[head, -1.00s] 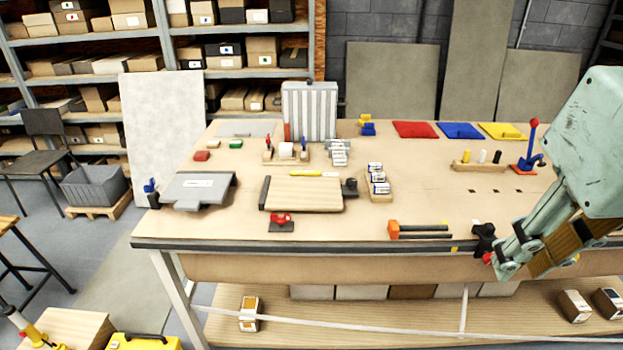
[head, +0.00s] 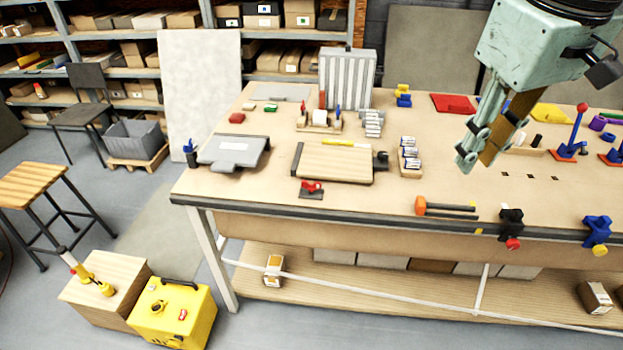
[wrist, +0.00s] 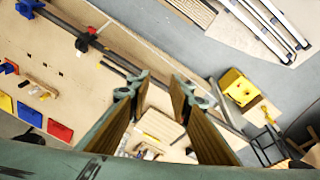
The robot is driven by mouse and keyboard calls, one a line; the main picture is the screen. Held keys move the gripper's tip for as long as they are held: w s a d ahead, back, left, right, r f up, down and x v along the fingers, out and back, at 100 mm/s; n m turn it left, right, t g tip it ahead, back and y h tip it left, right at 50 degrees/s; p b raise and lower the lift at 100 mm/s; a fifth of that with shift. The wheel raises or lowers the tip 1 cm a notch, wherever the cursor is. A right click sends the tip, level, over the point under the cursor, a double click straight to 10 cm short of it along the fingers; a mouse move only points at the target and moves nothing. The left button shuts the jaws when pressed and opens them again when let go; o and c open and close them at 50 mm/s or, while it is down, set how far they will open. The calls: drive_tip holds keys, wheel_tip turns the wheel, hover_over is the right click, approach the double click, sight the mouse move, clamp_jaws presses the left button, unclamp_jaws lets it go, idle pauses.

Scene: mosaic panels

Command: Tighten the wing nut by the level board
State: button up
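A red winged piece (head: 311,187) sits on a small dark plate near the bench's front edge, just in front of a pale wooden board (head: 335,165). It looks like the wing nut, but is too small to tell its angle. A yellow bar, perhaps a level, lies along the board's back edge, and a dark knob stands at its right end. My gripper (head: 476,158) hangs in the air over the right part of the bench, apart from the red piece and to its right. In the wrist view my gripper (wrist: 160,84) has its fingers spread with nothing held between them.
A battery tray (head: 410,160), an orange-handled tool (head: 440,207) and a black clamp (head: 511,225) lie between my gripper and the board or along the front edge. A grey plate (head: 232,152) is at left. Bench surface beneath my gripper is mostly clear.

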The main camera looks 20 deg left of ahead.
drive_tip(key=w+a+f+n+p, duration=0.1)
drive_tip(key=w+a+n+p, duration=0.15)
drive_tip(key=w+a, duration=0.55)
drive_tip(key=n+g+p, duration=0.3)
drive_tip(key=n+p, duration=0.5)
drive_tip(key=n, duration=0.3)
hover_over(311, 182)
wheel_tip(311, 182, down, 21)
drive_tip(key=shift+h, duration=0.3)
drive_tip(key=shift+m, duration=0.25)
drive_tip(key=shift+f+p, duration=0.9)
drive_tip(key=shift+f, duration=6)
